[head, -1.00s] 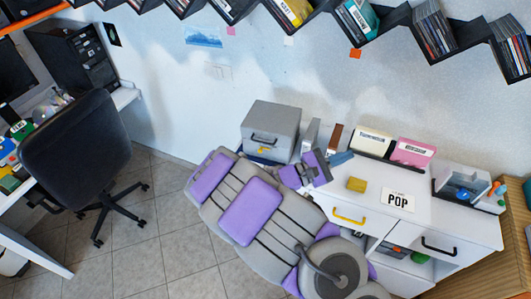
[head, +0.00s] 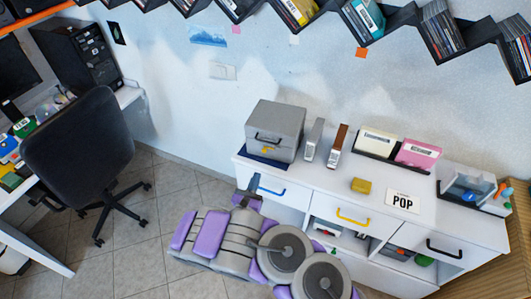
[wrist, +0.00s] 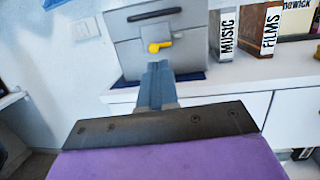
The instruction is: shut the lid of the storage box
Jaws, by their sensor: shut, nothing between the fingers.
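The storage box (head: 274,130) is a grey box with a black handle on its front, standing at the left end of the white cabinet. Its lid (head: 276,114) looks down, flat on top, with no gap that I can make out. A small yellow latch (head: 267,150) sits below the handle; it also shows in the wrist view (wrist: 160,46). My gripper (head: 254,181) is shut and empty, low in front of the box near the cabinet's edge. In the wrist view its blue-grey fingers (wrist: 156,72) point at the box front, apparently just below the latch.
Dark blue mat (head: 262,163) lies under the box. Two upright binders (head: 338,138) stand right of it. Farther right are a yellow block (head: 361,185), a POP card (head: 403,201) and disc bins (head: 418,152). A black chair (head: 78,140) stands at left.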

